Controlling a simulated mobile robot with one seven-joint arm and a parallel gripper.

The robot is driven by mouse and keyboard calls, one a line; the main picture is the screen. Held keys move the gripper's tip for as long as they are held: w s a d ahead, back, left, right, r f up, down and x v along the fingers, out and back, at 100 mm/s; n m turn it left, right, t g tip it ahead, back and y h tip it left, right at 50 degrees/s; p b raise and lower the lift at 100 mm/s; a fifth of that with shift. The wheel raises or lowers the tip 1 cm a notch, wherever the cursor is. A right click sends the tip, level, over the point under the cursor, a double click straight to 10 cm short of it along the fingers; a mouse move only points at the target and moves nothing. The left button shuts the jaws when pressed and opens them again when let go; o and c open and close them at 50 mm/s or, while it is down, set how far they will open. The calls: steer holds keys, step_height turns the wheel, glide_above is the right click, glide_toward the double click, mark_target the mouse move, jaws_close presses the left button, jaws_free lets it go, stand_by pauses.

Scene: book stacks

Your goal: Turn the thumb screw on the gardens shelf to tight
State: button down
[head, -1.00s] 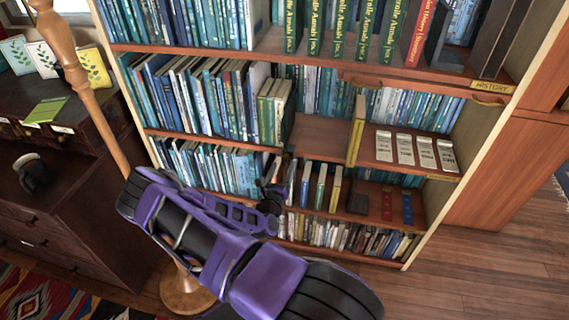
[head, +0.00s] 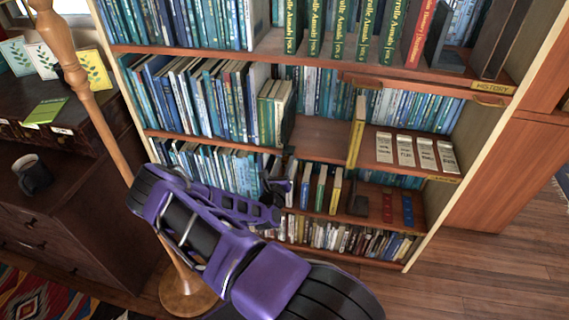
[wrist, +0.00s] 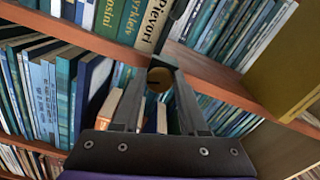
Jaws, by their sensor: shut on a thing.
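A round brass thumb screw (wrist: 160,79) shows between my fingers in the wrist view, at the front edge of a wooden shelf board (wrist: 215,82). My gripper (wrist: 163,66) is shut on it, with one finger on each side. In the head view my gripper (head: 283,186) is at the lower shelves, left of several thin upright books, and my own arm hides the thumb screw there. I cannot read a gardens label, and I cannot tell how tight the screw is.
Books (head: 212,98) fill the shelves close around my gripper. A wooden pole (head: 90,100) rises left of my arm. A dark cabinet (head: 75,215) with a mug (head: 32,175) is at the left.

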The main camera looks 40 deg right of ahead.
steer(key=shift+r+m+p, duration=0.15)
steer(key=shift+m+p, duration=0.15)
steer(key=shift+p, duration=0.15)
steer(key=shift+m+p, duration=0.3)
steer(key=m+p, duration=0.2)
steer(key=m, duration=0.1)
steer(key=shift+s+d+p, duration=0.1)
steer(key=shift+p, duration=0.3)
steer(key=m+p, duration=0.3)
steer(key=m, duration=0.3)
steer(key=m+p, duration=0.1)
steer(key=m, duration=0.2)
steer(key=m+p, duration=0.1)
steer(key=m, duration=0.1)
steer(key=shift+s+f+m, duration=0.1)
steer(key=shift+f+m, duration=0.1)
steer(key=shift+m, duration=0.2)
steer(key=shift+f+m, duration=0.15)
steer(key=shift+m, duration=2.45)
steer(key=shift+c, duration=2.4)
jaws_free()
